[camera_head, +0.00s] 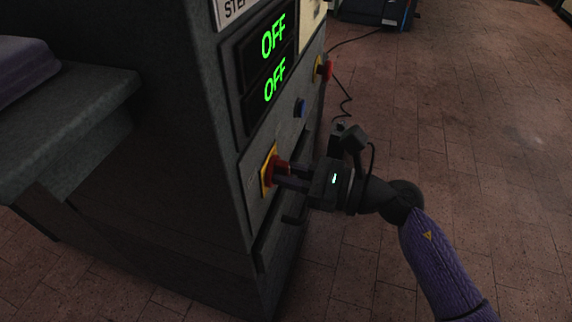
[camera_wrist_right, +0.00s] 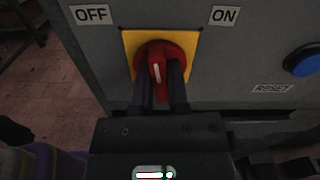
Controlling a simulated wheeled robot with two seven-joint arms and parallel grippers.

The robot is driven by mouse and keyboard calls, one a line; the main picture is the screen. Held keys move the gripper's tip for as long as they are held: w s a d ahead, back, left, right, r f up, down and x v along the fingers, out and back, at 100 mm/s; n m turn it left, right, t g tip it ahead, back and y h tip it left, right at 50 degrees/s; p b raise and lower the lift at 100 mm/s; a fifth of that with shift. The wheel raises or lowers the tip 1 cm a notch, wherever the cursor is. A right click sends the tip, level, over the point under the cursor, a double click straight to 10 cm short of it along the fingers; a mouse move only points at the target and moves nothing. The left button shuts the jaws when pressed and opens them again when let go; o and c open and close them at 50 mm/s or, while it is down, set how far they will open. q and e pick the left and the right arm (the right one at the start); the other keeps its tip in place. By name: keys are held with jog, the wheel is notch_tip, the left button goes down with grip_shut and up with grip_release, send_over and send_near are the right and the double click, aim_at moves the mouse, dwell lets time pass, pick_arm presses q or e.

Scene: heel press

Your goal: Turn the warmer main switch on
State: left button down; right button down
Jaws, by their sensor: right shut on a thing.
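The warmer main switch (camera_head: 277,167) is a red rotary knob on a yellow plate, on the front panel of the dark grey machine. It also shows in the right wrist view (camera_wrist_right: 158,60), between an OFF label (camera_wrist_right: 92,14) on the left and an ON label (camera_wrist_right: 223,15) on the right. The white mark on the knob points about straight up, leaning slightly left. My right gripper (camera_head: 290,177) is shut on the knob, one finger on each side of its grip. Two displays (camera_head: 273,58) above read OFF in green. My left gripper is not in view.
A blue button (camera_head: 300,107) with a RESET label (camera_wrist_right: 271,89) is right of the switch. A red button on yellow (camera_head: 325,68) sits further along the panel. A handle (camera_head: 293,219) is below my right gripper. Tiled floor is open at right.

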jog(key=m+p, duration=0.1)
jog(key=m, duration=0.1)
jog(key=m+p, duration=0.2)
jog(key=m, duration=0.1)
jog(key=shift+r+m, duration=0.2)
jog(key=shift+m, duration=0.1)
jog(key=shift+m+p, duration=0.55)
jog(key=shift+m, duration=0.65)
jog(key=shift+f+m+p, duration=0.1)
jog(key=shift+m+p, duration=0.3)
jog(key=shift+m, duration=0.4)
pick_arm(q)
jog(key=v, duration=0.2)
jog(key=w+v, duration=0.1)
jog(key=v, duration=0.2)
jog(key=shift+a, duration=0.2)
pick_arm(e)
jog(key=shift+w+m, duration=0.1)
jog(key=shift+m, duration=0.3)
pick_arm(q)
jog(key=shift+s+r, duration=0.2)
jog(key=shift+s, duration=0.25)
pick_arm(e)
jog(key=shift+f, duration=0.1)
jog(key=c, duration=0.6)
grip_release()
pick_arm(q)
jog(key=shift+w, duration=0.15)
